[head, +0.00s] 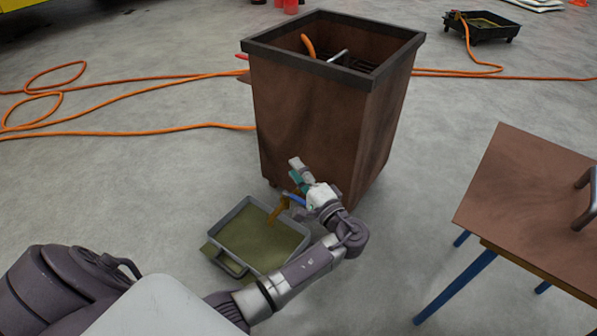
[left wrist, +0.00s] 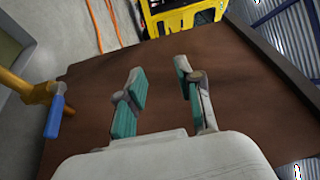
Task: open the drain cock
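The drain cock (head: 280,207) is a brass spout low at the brown tank's left front side, over a grey tray. Its blue lever (head: 297,200) shows beside my left gripper (head: 299,174). In the left wrist view the brass cock (left wrist: 28,88) is at the left edge, with the blue lever (left wrist: 55,116) hanging from it. There my left gripper (left wrist: 162,95) has its two teal-padded fingers apart, with only the brown tank wall behind the gap. The lever is outside the fingers, to their left. My left wrist partly hides the cock's root in the head view. My right gripper is not in view.
The brown tank (head: 310,120) has a dark open rim. The grey tray (head: 300,247) holds greenish liquid. A brown-topped table (head: 520,190) with blue legs stands at right. Orange hoses (head: 130,133) lie on the floor at left. A black tray (head: 490,27) sits behind.

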